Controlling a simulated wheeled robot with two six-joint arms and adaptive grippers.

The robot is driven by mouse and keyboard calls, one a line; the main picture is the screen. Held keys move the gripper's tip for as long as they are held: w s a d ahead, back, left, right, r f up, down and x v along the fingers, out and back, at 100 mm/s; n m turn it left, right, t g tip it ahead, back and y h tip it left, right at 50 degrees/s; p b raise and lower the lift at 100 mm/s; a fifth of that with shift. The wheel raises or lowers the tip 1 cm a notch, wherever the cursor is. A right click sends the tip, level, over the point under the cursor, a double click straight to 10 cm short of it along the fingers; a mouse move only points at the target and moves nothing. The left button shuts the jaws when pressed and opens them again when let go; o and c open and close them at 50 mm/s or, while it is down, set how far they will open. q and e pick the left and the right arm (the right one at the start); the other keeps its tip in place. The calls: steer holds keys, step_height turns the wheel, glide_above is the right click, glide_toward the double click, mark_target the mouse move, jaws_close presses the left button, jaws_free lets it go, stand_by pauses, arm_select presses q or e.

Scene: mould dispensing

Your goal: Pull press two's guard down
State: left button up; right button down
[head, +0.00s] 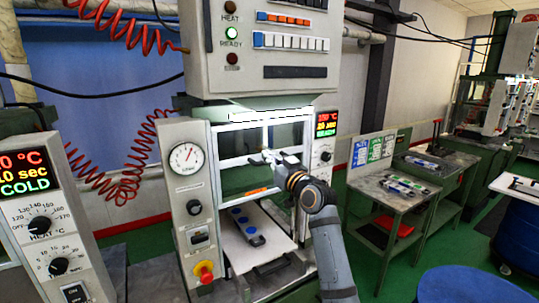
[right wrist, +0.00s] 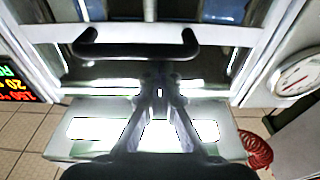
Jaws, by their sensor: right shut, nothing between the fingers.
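The press in front of my right arm (head: 270,75) has a pale-framed, see-through guard (head: 225,142) across its opening, below a bright light strip. The guard also shows in the right wrist view (right wrist: 80,32), with a dark bar handle (right wrist: 135,49) across it. My right gripper (head: 268,156) is in front of the guard, shut and empty. In the right wrist view its fingertips (right wrist: 160,78) are just below the handle in the picture; I cannot tell whether they touch it. My left gripper is not in view.
A plate with a dark mould and blue discs (head: 243,222) lies below the guard. A gauge (head: 184,157) and red stop button (head: 205,273) are on the left column. Another press panel (head: 45,225) stands at left. Side tables (head: 385,198) and a blue drum (head: 463,287) are at right.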

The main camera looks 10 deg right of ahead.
steer(key=shift+f, duration=0.2)
steer(key=shift+f, duration=0.1)
step_height(320, 180, down, 27)
steer(key=b, duration=2.2)
